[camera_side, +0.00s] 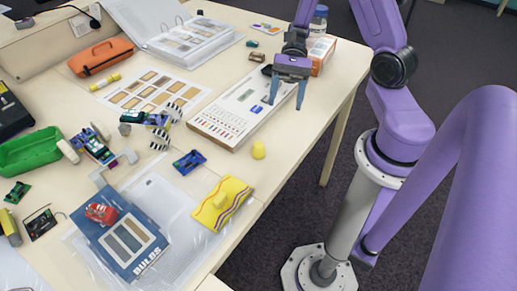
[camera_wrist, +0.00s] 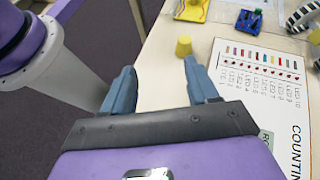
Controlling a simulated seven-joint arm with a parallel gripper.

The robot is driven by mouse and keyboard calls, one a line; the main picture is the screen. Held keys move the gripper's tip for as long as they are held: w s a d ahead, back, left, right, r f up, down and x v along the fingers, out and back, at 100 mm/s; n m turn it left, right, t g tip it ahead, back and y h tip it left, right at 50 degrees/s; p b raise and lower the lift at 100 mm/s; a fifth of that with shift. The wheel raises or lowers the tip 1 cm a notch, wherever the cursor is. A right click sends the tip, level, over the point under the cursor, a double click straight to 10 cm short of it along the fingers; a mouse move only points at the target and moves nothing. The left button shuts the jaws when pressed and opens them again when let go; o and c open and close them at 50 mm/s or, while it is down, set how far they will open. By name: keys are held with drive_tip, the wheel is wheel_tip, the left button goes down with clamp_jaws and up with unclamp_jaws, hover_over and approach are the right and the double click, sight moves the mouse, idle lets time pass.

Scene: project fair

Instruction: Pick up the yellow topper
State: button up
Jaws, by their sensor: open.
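A small yellow topper (camera_side: 258,149), shaped like a short tapered cup, stands on the table near its right edge, below the white counting board in the side view. It also shows in the wrist view (camera_wrist: 184,46), beyond the tip of my right-hand finger. A second small yellow piece (camera_side: 219,201) sits on a yellow patterned card.
A blue circuit piece (camera_side: 189,162), a yellow card (camera_side: 236,191) and a blue booklet (camera_side: 105,243) lie left of the topper. Bare table surrounds the topper.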

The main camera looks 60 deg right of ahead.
drive_tip(key=w+d+m+t+y, duration=0.1)
drive_tip(key=w+m+t, duration=0.1)
drive_tip(key=m, duration=0.1)
drive_tip(key=shift+d+f+y, duration=0.35)
drive_tip(key=shift+f+y, duration=0.05)
approach(256, 158)
drive_tip(key=a, duration=0.1)
drive_tip(key=s+a, duration=0.1)
drive_tip(key=a, duration=0.2)
drive_tip(key=shift+s+a+r, duration=0.15)
drive_tip(key=shift+s+r, duration=0.1)
drive_tip(key=shift+w+x, duration=0.2)
drive_tip(key=shift+x, duration=1.15)
drive_tip(key=shift+w+x, duration=0.15)
drive_tip(key=shift+x, duration=1.15)
drive_tip(key=c, duration=1)
